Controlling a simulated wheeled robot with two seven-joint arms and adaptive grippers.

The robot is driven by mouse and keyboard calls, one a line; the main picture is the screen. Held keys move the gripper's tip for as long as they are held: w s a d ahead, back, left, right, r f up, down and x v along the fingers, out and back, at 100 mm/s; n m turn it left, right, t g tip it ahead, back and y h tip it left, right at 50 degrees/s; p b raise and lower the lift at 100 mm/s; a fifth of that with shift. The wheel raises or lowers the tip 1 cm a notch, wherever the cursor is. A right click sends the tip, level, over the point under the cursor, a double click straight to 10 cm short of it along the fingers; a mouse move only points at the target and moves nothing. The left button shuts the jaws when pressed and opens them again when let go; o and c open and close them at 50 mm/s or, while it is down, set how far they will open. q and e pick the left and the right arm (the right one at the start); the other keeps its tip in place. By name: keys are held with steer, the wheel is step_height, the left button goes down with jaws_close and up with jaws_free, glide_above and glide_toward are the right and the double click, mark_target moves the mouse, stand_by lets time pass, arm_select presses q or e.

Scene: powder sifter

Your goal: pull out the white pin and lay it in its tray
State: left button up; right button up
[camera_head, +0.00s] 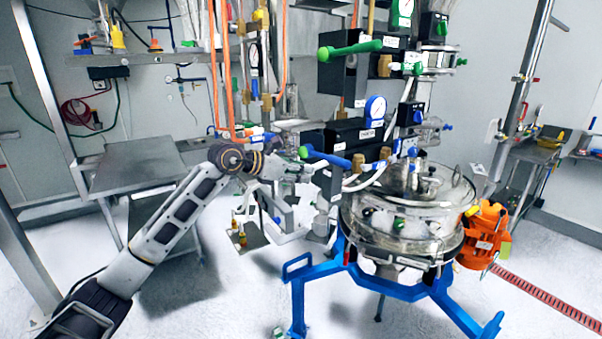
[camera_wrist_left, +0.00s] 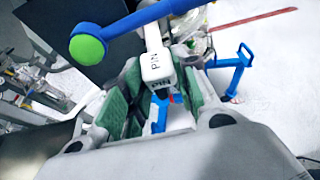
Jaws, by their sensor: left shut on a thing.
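The white pin (camera_wrist_left: 158,72), a block marked PIN, shows in the left wrist view between the green-padded fingers of my left gripper (camera_wrist_left: 160,88). The gripper is shut on it. In the head view my left gripper (camera_head: 297,172) is at the machine's left side, just below the blue lever with the green knob (camera_head: 304,152); the pin is too small to make out there. The frames do not show clearly whether the pin is still seated. A small metal tray (camera_head: 258,241) with little yellow-capped items stands below the gripper; I cannot tell whether it is the pin's tray. My right gripper is not in view.
The blue lever (camera_wrist_left: 118,28) passes close over the pin in the wrist view. The glass-topped sifter (camera_head: 400,222) on its blue frame (camera_head: 318,270) stands to the right, with an orange motor (camera_head: 484,236). A metal table (camera_head: 135,165) is at left.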

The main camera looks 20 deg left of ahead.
arm_select(q)
steer(key=shift+s+a, duration=0.15)
stand_by(0.6)
steer(key=shift+s+a+b, duration=0.25)
steer(key=shift+s+b, duration=0.05)
steer(key=shift+b, duration=0.1)
steer(key=shift+s+a+b, duration=0.55)
steer(key=shift+s+b, duration=0.05)
steer(key=shift+s, duration=0.15)
stand_by(0.6)
steer(key=shift+s+a+b, duration=0.35)
steer(key=shift+s+b, duration=0.05)
steer(key=shift+s, duration=0.05)
stand_by(0.3)
steer(key=shift+s+a+b, duration=0.45)
steer(key=shift+s+b, duration=0.1)
steer(key=shift+s, duration=0.05)
stand_by(0.4)
steer(key=shift+s+a+b, duration=0.25)
steer(key=shift+b, duration=0.1)
stand_by(0.5)
steer(key=s+a+b, duration=0.1)
steer(key=s+b, duration=0.1)
steer(key=s+a+b, duration=0.2)
steer(key=b, duration=0.1)
steer(key=shift+s+a, duration=0.25)
stand_by(1.0)
